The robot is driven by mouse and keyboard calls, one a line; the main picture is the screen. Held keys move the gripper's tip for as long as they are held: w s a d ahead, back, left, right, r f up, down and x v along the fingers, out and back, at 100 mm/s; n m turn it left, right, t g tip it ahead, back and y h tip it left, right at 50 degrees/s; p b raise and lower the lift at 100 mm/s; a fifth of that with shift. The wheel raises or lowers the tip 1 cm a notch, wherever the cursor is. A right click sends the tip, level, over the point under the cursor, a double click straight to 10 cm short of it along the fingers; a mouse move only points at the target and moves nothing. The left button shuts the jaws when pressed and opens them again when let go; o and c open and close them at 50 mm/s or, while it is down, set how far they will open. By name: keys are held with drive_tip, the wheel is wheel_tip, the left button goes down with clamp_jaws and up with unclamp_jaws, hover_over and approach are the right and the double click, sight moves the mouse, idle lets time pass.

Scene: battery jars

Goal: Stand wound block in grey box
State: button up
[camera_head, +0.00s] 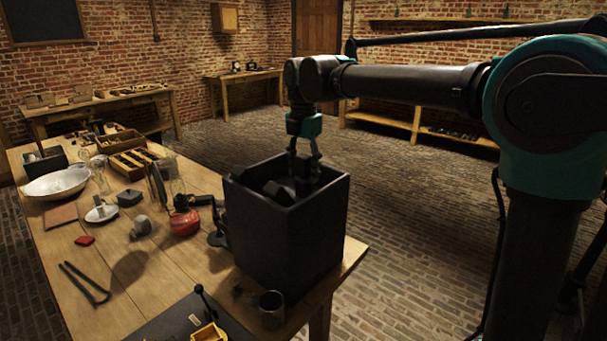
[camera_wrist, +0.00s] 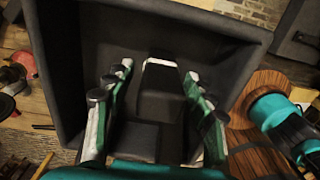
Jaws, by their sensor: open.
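The grey box (camera_head: 275,245), very dark and open at the top, stands on the table's near right corner. Its wall fills much of the wrist view (camera_wrist: 230,28). My gripper (camera_head: 305,172) points down into the box mouth, and its fingers are apart in the wrist view (camera_wrist: 158,76). Between and below the fingers is a dark block (camera_wrist: 160,100) with a pale strip along its top edge, probably the wound block. It is inside the box, and no grip on it shows. Dark block shapes (camera_head: 279,192) also show inside the box in the head view; their windings cannot be made out.
The wooden table (camera_head: 185,285) holds a white bowl (camera_head: 57,183), a red round thing (camera_head: 184,223), black tongs (camera_head: 85,284) and a small metal cup (camera_head: 272,308) close before the box. A wooden tray (camera_head: 128,160) stands farther back. Open brick floor lies right of the table.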

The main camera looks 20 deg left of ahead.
wheel_tip(320, 180, up, 11)
idle(0.3)
